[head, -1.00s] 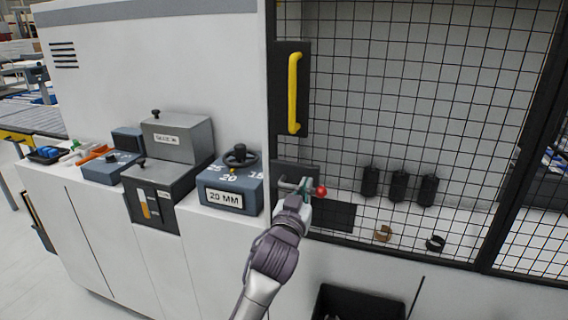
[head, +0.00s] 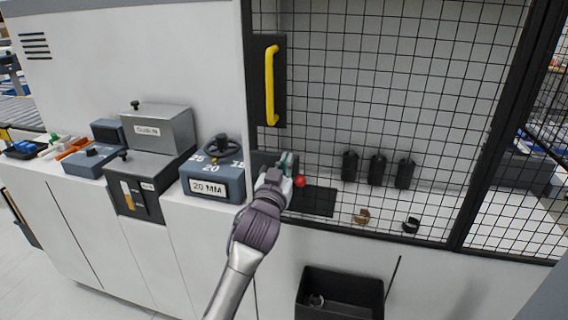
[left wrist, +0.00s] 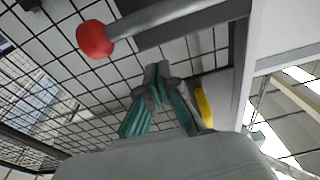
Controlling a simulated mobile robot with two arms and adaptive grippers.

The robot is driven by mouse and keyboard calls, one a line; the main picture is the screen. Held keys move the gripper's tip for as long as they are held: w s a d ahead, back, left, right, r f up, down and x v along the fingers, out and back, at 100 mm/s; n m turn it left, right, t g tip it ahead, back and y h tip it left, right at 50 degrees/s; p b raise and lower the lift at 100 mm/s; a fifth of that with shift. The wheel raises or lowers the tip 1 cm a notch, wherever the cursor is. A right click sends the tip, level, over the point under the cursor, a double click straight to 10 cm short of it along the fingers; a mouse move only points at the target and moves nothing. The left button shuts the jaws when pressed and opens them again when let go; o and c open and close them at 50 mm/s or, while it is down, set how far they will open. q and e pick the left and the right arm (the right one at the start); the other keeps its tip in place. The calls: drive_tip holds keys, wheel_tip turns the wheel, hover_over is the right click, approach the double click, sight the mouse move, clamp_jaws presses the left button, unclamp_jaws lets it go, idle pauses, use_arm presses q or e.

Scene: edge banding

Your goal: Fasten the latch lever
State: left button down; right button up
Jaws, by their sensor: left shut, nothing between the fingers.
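The latch lever shows as a red ball knob (head: 300,181) at the lower left of the mesh door, just under the yellow handle (head: 271,85). In the left wrist view its red knob (left wrist: 95,39) and grey rod (left wrist: 165,17) run across the top. My left gripper (head: 287,163) is at the latch, left of and slightly above the knob, and hides most of the lever in the head view. In the left wrist view its teal fingers (left wrist: 158,78) are shut with nothing between them, below the rod and apart from the knob. My right gripper is not in view.
A blue-grey box marked 20 MM (head: 213,183) with a handwheel stands left of the door. Black cylinders (head: 377,169) stand behind the mesh (head: 400,90). A black bin (head: 341,293) is below the door.

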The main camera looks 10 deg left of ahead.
use_arm(q)
drive_tip(key=s+f+b, duration=0.1)
drive_tip(key=s+b, duration=0.3)
drive_tip(key=s, duration=0.6)
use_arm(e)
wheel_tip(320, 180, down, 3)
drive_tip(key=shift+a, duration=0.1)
use_arm(q)
drive_tip(key=shift+a+f, duration=0.15)
drive_tip(key=shift+f, duration=0.05)
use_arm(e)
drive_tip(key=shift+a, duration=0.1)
